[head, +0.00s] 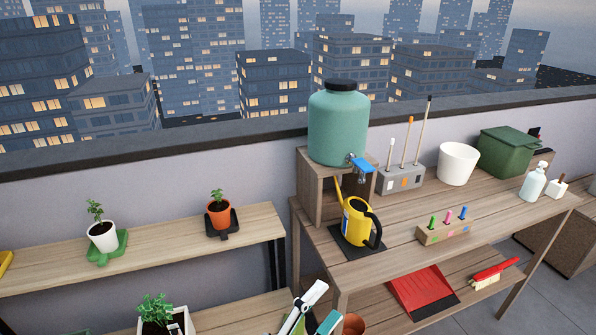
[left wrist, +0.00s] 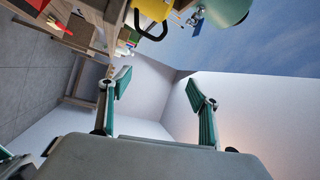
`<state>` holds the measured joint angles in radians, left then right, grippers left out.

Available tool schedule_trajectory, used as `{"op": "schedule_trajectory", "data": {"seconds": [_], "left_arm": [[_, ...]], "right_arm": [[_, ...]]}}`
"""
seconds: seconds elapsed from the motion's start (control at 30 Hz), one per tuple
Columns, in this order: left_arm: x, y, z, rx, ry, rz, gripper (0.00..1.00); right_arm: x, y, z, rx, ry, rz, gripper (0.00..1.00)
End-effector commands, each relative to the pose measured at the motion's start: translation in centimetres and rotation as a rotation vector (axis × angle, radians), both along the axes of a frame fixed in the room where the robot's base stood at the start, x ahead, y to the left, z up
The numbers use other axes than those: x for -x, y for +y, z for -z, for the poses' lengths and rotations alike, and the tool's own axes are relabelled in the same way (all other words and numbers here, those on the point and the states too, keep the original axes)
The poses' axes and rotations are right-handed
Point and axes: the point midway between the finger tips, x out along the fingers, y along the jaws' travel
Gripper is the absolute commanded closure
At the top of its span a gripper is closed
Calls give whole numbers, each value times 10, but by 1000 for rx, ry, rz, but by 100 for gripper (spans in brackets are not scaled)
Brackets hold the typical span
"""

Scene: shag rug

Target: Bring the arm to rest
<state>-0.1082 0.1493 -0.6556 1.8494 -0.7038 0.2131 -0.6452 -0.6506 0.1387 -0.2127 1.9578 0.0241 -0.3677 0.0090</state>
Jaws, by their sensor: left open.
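My left gripper (head: 311,309) shows at the bottom edge of the head view, in front of the wooden benches, with its white and teal parts partly cut off. In the left wrist view its two teal fingers (left wrist: 158,90) stand wide apart with nothing between them. The gripper is open and empty.
A yellow watering can (head: 356,222) stands on the bench below a teal water tank (head: 338,128). A red dustpan (head: 420,288) and brush (head: 494,271) lie on the lower shelf. Potted plants (head: 219,213) stand on the left shelf. Grey floor (head: 556,293) is clear at right.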

Motion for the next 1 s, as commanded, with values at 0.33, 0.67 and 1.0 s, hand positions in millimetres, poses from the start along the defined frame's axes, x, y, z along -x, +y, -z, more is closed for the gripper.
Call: {"op": "schedule_trajectory", "data": {"seconds": [0.33, 0.67, 1.0], "left_arm": [[29, 169, 170, 394, 827, -407, 38], [108, 255, 256, 641, 1218, -669, 38], [115, 261, 261, 664, 1247, -689, 38]], "right_arm": [[-3, 0, -5, -1, -10, 0, 100], [-3, 0, -5, -1, -9, 0, 100], [-3, 0, -4, -1, -8, 0, 100]]}}
